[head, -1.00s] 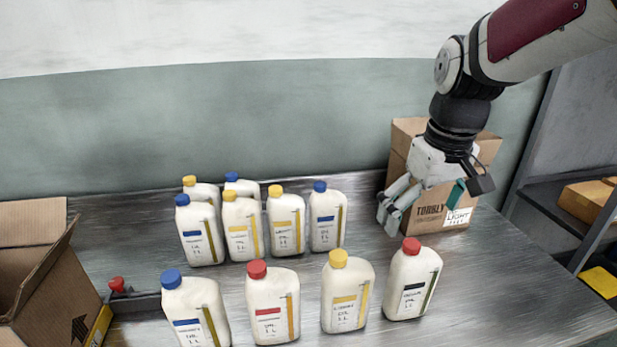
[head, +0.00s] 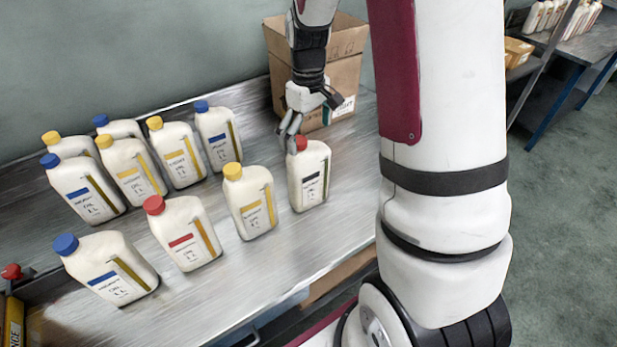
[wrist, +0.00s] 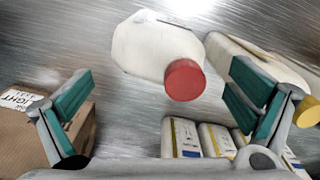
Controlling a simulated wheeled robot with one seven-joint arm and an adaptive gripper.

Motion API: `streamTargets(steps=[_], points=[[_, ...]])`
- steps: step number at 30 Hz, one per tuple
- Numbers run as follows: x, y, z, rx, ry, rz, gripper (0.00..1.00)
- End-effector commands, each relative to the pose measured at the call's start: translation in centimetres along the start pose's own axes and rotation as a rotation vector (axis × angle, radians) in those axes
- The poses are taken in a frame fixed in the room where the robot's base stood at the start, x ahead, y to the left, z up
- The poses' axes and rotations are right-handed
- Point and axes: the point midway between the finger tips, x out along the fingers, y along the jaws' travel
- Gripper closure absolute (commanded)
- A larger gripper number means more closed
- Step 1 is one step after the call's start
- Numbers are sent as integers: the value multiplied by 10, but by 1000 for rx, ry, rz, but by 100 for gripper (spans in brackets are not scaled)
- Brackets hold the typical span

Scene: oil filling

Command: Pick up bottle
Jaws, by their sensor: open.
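White oil bottles with coloured caps stand upright on the metal table. The rightmost front bottle (head: 310,183) has a red cap and a dark label. My gripper (head: 290,138) is just above and behind that bottle's cap. In the wrist view this red-capped bottle (wrist: 150,48) appears between the two open teal-padded fingers of my gripper (wrist: 158,105), with nothing held. A yellow-capped bottle (head: 250,205) stands just left of it; a red-capped one (head: 187,237) and a blue-capped one (head: 108,272) are further left.
A back group of several bottles with blue and yellow caps (head: 130,170) stands at the left. A cardboard box (head: 345,75) is behind my gripper. Bare metal table (head: 345,205) lies right of the red-capped bottle. A shelf with a box (head: 517,52) is far right.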

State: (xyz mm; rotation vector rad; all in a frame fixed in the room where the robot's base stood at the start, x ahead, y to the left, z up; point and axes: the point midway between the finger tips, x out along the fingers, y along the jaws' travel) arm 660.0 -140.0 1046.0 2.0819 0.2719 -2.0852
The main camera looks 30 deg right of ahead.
Motion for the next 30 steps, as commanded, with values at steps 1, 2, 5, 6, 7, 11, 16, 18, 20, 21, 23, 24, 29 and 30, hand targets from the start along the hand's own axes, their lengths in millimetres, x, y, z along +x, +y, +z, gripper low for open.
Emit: streamTargets(steps=[1, 2, 5, 6, 7, 11, 16, 18, 20, 21, 23, 24, 29, 30], points=[[4, 0, 0, 0, 0, 0, 0], [6, 0, 0, 0, 0, 0, 0], [10, 0, 0, 0, 0, 0, 0], [13, 0, 0, 0, -1, 0, 0], [16, 0, 0, 0, -1, 0, 0], [33, 2, -2, 0, -3, -2, 0], [54, 2, -4, 1, 0, 0, 0], [58, 2, -4, 1, 0, 0, 0], [60, 2, -4, 1, 1, 0, 0], [60, 3, -4, 1, 2, 1, 0], [60, 3, -4, 1, 2, 1, 0], [60, 3, -4, 1, 2, 1, 0], [60, 3, -4, 1, 2, 1, 23], [60, 3, -4, 1, 2, 1, 32]])
